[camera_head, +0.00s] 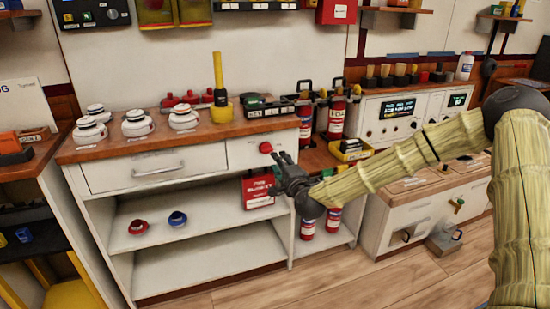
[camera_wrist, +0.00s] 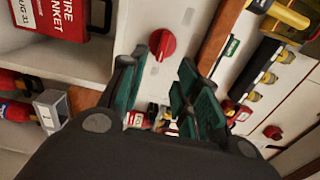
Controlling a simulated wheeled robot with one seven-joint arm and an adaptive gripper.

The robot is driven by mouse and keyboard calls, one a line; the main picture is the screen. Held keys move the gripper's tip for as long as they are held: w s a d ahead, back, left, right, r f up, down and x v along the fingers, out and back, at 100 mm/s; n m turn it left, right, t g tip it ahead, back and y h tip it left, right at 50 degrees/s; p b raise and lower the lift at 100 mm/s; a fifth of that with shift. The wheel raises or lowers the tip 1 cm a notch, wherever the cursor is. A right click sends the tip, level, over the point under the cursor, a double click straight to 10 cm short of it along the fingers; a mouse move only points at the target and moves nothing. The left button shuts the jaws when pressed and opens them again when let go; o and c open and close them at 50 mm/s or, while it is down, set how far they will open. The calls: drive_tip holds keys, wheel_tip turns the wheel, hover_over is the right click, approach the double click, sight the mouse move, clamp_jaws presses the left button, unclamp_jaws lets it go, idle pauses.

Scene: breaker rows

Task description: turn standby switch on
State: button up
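A red rotary knob (camera_head: 266,147) sits on the white front panel of the workbench, right of the drawer. In the wrist view, the red knob (camera_wrist: 162,44) shows just beyond my fingertips, roughly between them, with a light pointer line. I cannot read a standby label on or near it. My gripper (camera_head: 283,160) is close to the knob, at its right in the head view. In the wrist view, my gripper (camera_wrist: 159,66) has its green-padded fingers spread apart with nothing held between them. I cannot tell whether a finger touches the panel.
A red fire blanket case (camera_head: 258,190) hangs below the knob. Fire extinguishers (camera_head: 336,118) stand right of the bench, near my arm. A white console (camera_head: 372,125) with displays is further right. Another red knob (camera_wrist: 272,131) shows at the wrist view's right.

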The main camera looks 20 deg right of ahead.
drive_tip(key=s, duration=0.4)
drive_tip(key=shift+s+d, duration=0.1)
drive_tip(key=shift+s, duration=0.2)
drive_tip(key=shift+f, duration=0.1)
drive_tip(key=s+a+f+n+g+y, duration=0.1)
drive_tip(key=s+a+f+n+g, duration=0.35)
drive_tip(key=f, duration=0.65)
drive_tip(key=s+a+f+n+g+y, duration=0.25)
drive_tip(key=s+a+f, duration=0.45)
drive_tip(key=f, duration=0.4)
drive_tip(key=s+f+n+g+h, duration=0.1)
drive_tip(key=s+f+n+g, duration=0.2)
drive_tip(key=s+f, duration=0.7)
drive_tip(key=s+f+n+g+h, duration=0.1)
drive_tip(key=s+f+n+g, duration=0.4)
drive_tip(key=s, duration=0.9)
drive_tip(key=s+d+f+n+g+h, duration=0.1)
drive_tip(key=s+d+f+g, duration=0.15)
drive_tip(key=s, duration=0.55)
drive_tip(key=s+d+f+n+g+h, duration=0.1)
drive_tip(key=s+d+f, duration=0.15)
drive_tip(key=s, duration=0.55)
wheel_tip(320, 180, up, 23)
drive_tip(key=p, duration=2.2)
drive_tip(key=shift+w+d+f, duration=0.15)
drive_tip(key=shift+w+d, duration=0.05)
drive_tip(key=shift+w, duration=0.1)
